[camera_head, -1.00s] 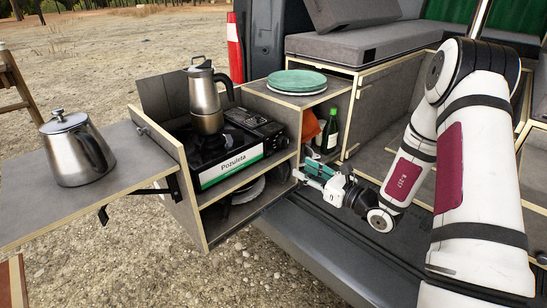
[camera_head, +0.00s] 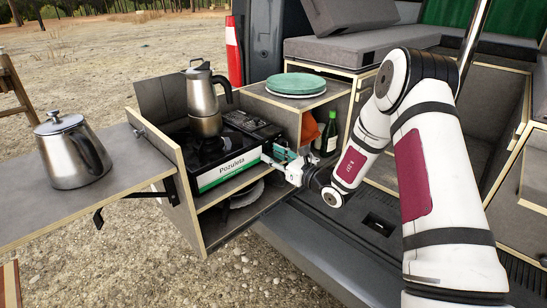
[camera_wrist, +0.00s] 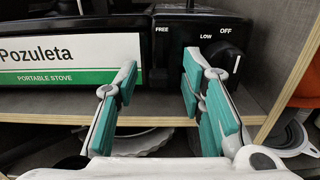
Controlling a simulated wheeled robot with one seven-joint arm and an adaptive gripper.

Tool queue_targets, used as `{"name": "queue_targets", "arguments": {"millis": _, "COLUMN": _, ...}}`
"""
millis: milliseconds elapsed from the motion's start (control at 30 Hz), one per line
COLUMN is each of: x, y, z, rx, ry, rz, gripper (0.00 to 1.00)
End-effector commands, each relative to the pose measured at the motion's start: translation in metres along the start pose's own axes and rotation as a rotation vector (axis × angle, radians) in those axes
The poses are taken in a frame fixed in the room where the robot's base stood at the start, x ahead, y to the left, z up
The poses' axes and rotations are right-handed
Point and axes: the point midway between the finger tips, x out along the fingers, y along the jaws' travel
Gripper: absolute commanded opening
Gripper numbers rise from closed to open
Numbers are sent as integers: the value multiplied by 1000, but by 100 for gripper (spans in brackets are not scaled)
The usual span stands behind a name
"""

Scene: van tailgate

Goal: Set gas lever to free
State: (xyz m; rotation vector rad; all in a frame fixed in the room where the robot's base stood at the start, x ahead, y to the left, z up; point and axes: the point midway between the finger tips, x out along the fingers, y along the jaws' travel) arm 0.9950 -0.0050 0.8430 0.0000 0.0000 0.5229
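The black portable stove (camera_head: 217,165) stands on the upper shelf of the pull-out kitchen box, its front labelled "Pozuleta". In the wrist view its control panel (camera_wrist: 168,52) shows the label FREE at left and LOW and OFF at right. A round black knob (camera_wrist: 224,57) with a white mark sits below LOW and OFF. I cannot clearly make out the gas lever. My gripper (camera_wrist: 160,82) is open and empty, its teal-padded fingers just in front of the panel. The right finger partly overlaps the area left of the knob. In the head view my gripper (camera_head: 277,158) is at the stove's right front.
A moka pot (camera_head: 204,100) stands on the stove. Green plates (camera_head: 296,84) lie on the box top to the right. A bottle (camera_head: 329,134) and an orange item (camera_head: 310,128) are behind my gripper. A steel kettle (camera_head: 72,152) is on the left side table.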

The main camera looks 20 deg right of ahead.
Motion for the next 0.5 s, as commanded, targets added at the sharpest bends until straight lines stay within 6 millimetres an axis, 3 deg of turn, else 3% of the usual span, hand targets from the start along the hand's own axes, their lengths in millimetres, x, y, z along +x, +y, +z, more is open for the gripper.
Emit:
{"name": "queue_targets", "arguments": {"millis": 300, "x": 3, "y": 0, "z": 0, "rx": 0, "ry": 0, "rz": 0, "gripper": 37}}
{"name": "queue_targets", "arguments": {"millis": 467, "x": 3, "y": 0, "z": 0, "rx": 0, "ry": 0, "rz": 1, "gripper": 3}}
{"name": "queue_targets", "arguments": {"millis": 500, "x": 2, "y": 0, "z": 0, "rx": 0, "ry": 0, "rz": 1, "gripper": 0}}
